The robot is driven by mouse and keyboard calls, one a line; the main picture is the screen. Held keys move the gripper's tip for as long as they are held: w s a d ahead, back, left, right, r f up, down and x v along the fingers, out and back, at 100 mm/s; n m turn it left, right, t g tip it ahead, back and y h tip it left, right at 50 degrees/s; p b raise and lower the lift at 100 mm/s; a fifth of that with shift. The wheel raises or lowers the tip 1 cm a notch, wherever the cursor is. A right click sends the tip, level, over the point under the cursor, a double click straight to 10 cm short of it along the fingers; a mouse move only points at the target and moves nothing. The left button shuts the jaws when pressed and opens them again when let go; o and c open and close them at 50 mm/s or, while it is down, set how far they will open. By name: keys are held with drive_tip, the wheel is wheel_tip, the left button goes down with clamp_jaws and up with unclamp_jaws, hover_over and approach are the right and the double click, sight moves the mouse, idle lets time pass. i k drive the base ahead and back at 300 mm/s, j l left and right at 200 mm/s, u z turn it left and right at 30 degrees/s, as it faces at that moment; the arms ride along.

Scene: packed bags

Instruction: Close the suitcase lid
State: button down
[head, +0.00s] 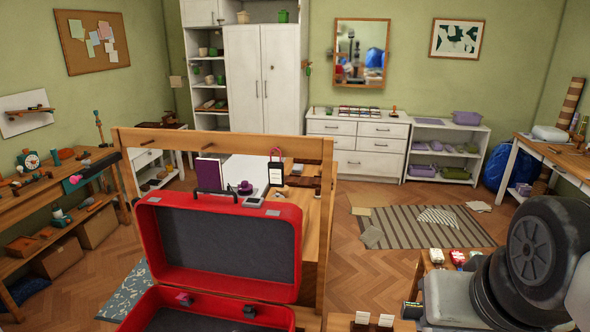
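A red suitcase stands open close in front of me, low and left of the middle. Its lid (228,246) is raised nearly upright, its dark grey lining facing me and a black handle on its top edge. The suitcase base (160,305) lies below the lid, with two small latches on its rim. The lower part of the base is cut off by the frame, so most of its inside is hidden. My gripper is not in view, and nothing is seen touching the lid.
A wooden table (318,215) with a purple book and small items stands behind the lid, with a wooden rail (230,141) above. A large dark round form (535,250) fills the lower right. Open floor (350,270) lies right of the suitcase, with a striped rug (425,236) beyond.

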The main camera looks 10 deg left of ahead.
sight(194, 241)
drive_tip(key=j, duration=1.75)
drive_tip(key=j+u, duration=0.1)
drive_tip(key=j, duration=1.7)
drive_tip(key=i+j, duration=0.15)
drive_tip(key=j, duration=1.6)
drive_tip(key=j+z, duration=0.15)
drive_tip(key=j, duration=0.9)
drive_tip(key=i+j+z, duration=0.15)
drive_tip(key=z, duration=0.3)
drive_tip(key=i+j+z, duration=0.15)
drive_tip(key=z, duration=0.25)
drive_tip(key=i+j+z, duration=0.15)
drive_tip(key=j+z, duration=0.15)
drive_tip(key=z, duration=0.15)
drive_tip(key=i+j+z, duration=0.15)
drive_tip(key=z, duration=0.2)
drive_tip(key=i+j+z, duration=0.1)
drive_tip(key=j+z, duration=0.6)
drive_tip(key=i+l, duration=0.05)
drive_tip(key=l, duration=0.05)
